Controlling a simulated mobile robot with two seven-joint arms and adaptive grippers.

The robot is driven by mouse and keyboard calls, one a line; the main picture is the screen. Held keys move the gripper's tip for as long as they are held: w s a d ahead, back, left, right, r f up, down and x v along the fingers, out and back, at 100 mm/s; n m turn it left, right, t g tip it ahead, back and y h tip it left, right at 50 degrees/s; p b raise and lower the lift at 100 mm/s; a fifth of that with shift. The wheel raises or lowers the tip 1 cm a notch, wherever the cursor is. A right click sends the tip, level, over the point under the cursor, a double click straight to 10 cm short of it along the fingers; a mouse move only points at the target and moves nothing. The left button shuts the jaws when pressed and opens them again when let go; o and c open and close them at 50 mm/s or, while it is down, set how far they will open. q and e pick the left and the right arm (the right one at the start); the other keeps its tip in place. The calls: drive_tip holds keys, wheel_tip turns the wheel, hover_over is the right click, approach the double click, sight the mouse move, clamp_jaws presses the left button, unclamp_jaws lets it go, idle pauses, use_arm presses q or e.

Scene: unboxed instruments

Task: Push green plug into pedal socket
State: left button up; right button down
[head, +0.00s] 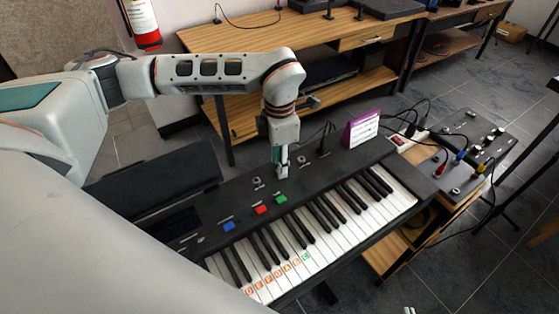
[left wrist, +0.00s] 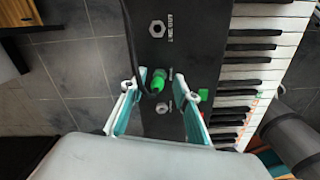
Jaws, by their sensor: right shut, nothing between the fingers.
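The green plug (left wrist: 158,80) stands on the dark top panel of the keyboard (head: 228,198), at the middle of a row of round metal sockets in the left wrist view. A black cable runs from it. The socket under it is hidden, and I cannot tell how deep the plug sits. My left gripper (head: 281,172) points down over the panel. In the left wrist view its fingers (left wrist: 161,77) are open on either side of the plug, with visible gaps. The gripper hides the plug in the head view. Only a small tip of my right gripper (head: 409,311) shows at the bottom edge; it is shut and empty.
Bare sockets (left wrist: 157,29) and (left wrist: 162,107) flank the plug. Blue, red and green buttons (head: 281,199) lie nearer the keys. A purple-and-white card (head: 362,126) stands at the panel's right end. A side table at right carries pedals (head: 473,138) and cables. A wooden bench (head: 240,40) is behind.

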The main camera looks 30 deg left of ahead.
use_arm(q)
wheel_tip(320, 180, up, 12)
idle(0.5)
